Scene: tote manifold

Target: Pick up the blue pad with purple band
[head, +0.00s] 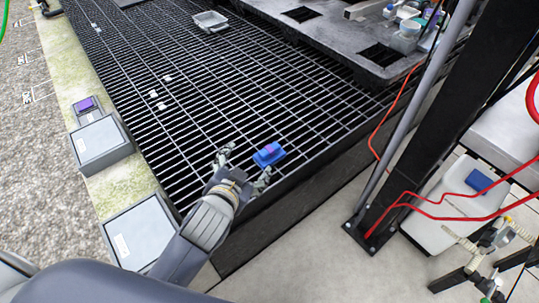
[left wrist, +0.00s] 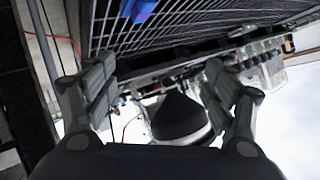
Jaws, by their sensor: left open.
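The blue pad with a purple band (head: 268,154) lies on the dark grating near its front edge in the head view. In the left wrist view, part of the blue pad (left wrist: 138,9) shows at the top edge, cut off by the frame. My left gripper (head: 244,167) is open, with its two fingers spread just short of the pad and to its left. Nothing is between its fingers. The open fingers also show in the left wrist view (left wrist: 158,80), pointing away from the camera. My right gripper is not seen.
The slatted grating (head: 215,90) is mostly clear, with a grey tray (head: 210,21) at the back. Grey boxes (head: 100,145) line the left ledge, one with a purple top (head: 86,104). A black post (head: 418,130) and red cables stand right; a white container (head: 445,210) is beyond.

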